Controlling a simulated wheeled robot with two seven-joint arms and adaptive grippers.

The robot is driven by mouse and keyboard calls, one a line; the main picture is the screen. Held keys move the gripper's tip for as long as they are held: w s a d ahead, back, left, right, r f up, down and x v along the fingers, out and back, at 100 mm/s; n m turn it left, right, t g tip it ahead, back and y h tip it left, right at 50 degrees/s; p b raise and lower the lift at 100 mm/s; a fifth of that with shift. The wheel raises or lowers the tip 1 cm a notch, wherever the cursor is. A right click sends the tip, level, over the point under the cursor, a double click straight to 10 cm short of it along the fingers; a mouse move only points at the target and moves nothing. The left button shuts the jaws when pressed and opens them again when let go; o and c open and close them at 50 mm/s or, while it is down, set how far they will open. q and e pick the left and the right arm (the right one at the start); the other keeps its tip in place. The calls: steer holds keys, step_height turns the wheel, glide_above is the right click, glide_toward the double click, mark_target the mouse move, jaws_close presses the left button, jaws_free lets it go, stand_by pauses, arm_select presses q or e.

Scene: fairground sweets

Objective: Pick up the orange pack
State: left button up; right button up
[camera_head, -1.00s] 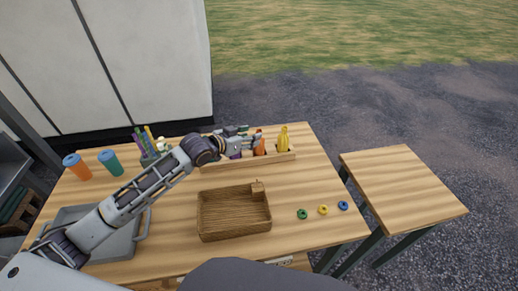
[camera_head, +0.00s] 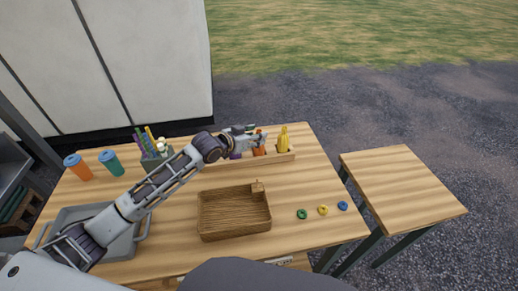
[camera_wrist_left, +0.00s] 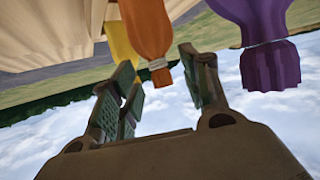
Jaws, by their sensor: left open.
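The orange pack (camera_head: 259,150) stands in a long wooden rack (camera_head: 218,165) at the back of the table, between a purple pack (camera_head: 235,155) and a yellow pack (camera_head: 283,142). My left gripper (camera_head: 261,139) is open and close to the orange pack, partly covering it in the head view. In the left wrist view the orange pack (camera_wrist_left: 149,30), with a pale tie at its neck, lies ahead of and between the open left fingers (camera_wrist_left: 160,72). The purple pack (camera_wrist_left: 265,50) is to the right and the yellow pack (camera_wrist_left: 122,45) to the left. My right gripper is not in view.
A wicker basket (camera_head: 235,233) stands at the table's middle. A grey tray (camera_head: 122,245), two cups (camera_head: 111,163) and a holder with sticks (camera_head: 152,162) are left. A side table (camera_head: 405,190) is bare.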

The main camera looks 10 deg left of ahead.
arm_select(q)
steer(key=shift+x, duration=1.05)
steer(key=shift+w+d+f, duration=0.1)
steer(key=shift+w, duration=0.05)
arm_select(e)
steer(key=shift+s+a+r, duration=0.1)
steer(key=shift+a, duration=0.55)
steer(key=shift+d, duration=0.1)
arm_select(q)
jaws_close()
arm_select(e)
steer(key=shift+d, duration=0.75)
